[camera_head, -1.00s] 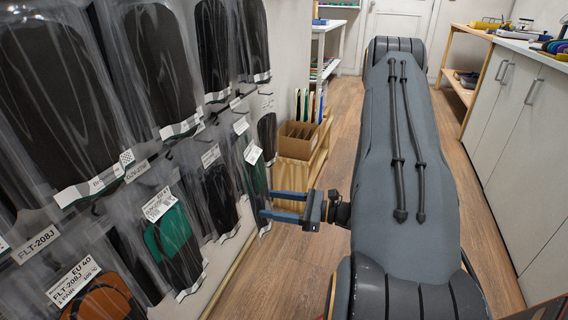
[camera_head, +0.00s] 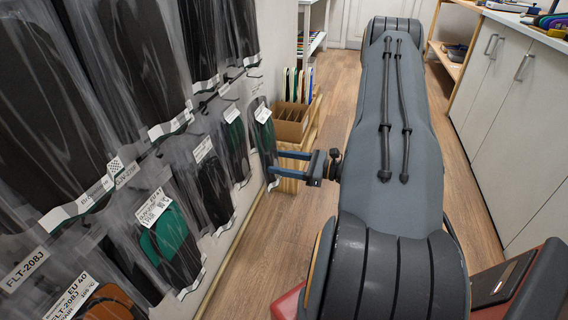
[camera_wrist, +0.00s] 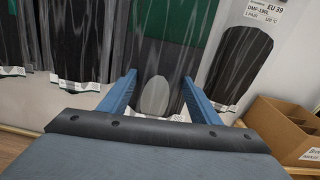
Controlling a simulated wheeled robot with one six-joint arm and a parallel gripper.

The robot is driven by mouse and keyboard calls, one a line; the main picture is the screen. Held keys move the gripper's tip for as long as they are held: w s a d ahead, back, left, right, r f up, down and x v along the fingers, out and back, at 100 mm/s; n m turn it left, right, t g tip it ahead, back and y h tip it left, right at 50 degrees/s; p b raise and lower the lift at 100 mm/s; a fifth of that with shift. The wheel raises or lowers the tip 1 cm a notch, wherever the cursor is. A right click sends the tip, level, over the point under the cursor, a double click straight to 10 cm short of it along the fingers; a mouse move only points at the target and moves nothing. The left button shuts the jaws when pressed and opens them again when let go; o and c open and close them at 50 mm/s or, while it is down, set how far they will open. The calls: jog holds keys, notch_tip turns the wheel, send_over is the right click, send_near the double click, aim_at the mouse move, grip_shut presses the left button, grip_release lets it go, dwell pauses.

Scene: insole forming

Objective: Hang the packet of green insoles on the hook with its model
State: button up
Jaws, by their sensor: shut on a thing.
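My gripper (camera_head: 274,163) is shut on a clear packet of green insoles (camera_head: 267,134) beside the wall display. The packet hangs upright with its white label at the top. In the wrist view, my gripper (camera_wrist: 158,82) has its blue fingers on both sides of the packet (camera_wrist: 158,55), which shows green above, dark below and a pale oval. A packet with a dark insole (camera_wrist: 230,65) is just to the right on the wall, under a label card (camera_wrist: 265,14) reading EU 39. The hook behind the held packet is hidden.
Several packets hang on the left wall, including a green one (camera_head: 235,146) and a teal one (camera_head: 168,236). A cardboard box (camera_head: 290,122) stands on a wooden shelf beyond my gripper. White cabinets (camera_head: 510,120) line the right.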

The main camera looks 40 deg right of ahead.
jog(key=shift+f+b+x, duration=0.2)
jog(key=shift+b+x, duration=0.2)
jog(key=shift+x, duration=0.95)
jog(key=shift+f+b+x, duration=0.15)
jog(key=shift+b+x, duration=0.2)
jog(key=shift+x, duration=1)
jog(key=shift+f+b+x, duration=0.2)
jog(key=shift+b+x, duration=0.2)
jog(key=shift+x, duration=1)
jog(key=shift+f, duration=0.15)
jog(key=o, duration=1.2)
jog(key=p+v, duration=0.1)
jog(key=v, duration=0.6)
jog(key=shift+s+d, duration=0.2)
jog(key=shift+s, duration=0.05)
jog(key=shift+s, duration=0.1)
